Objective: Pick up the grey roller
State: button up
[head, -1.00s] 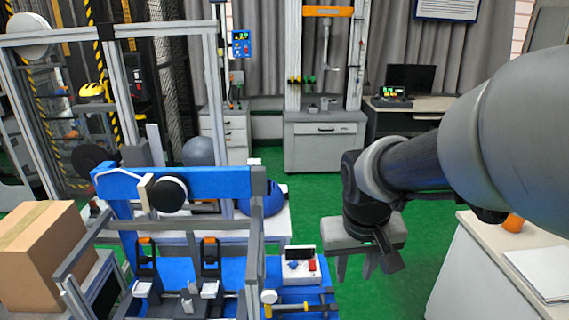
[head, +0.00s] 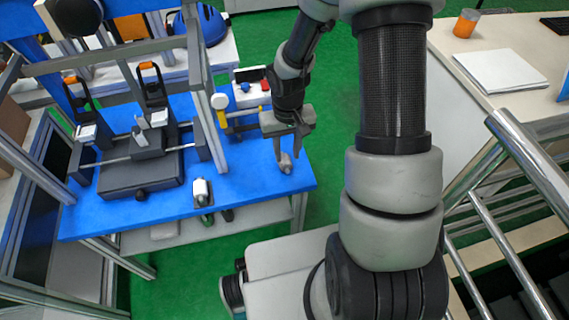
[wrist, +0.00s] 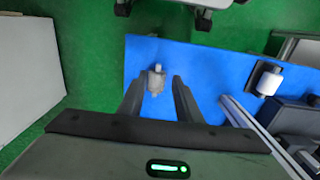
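A small grey roller (head: 286,163) stands on the blue bench top (head: 265,180) near its right end. In the wrist view the grey roller (wrist: 156,78) shows ahead of and between the fingertips. My gripper (head: 289,152) is open and points down just above and around the roller's top. In the wrist view both fingers of my gripper (wrist: 159,86) are apart, with a gap on each side of the roller. I cannot tell whether a finger touches it.
A grey clamp fixture (head: 140,165) is further left. A beige desk (head: 470,60) and metal railing (head: 530,150) are at right.

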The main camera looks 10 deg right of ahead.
aim_at(288, 171)
notch_tip(288, 171, down, 9)
jog(key=shift+d+r+b, duration=0.1)
jog(key=shift+b, duration=1.15)
grip_shut()
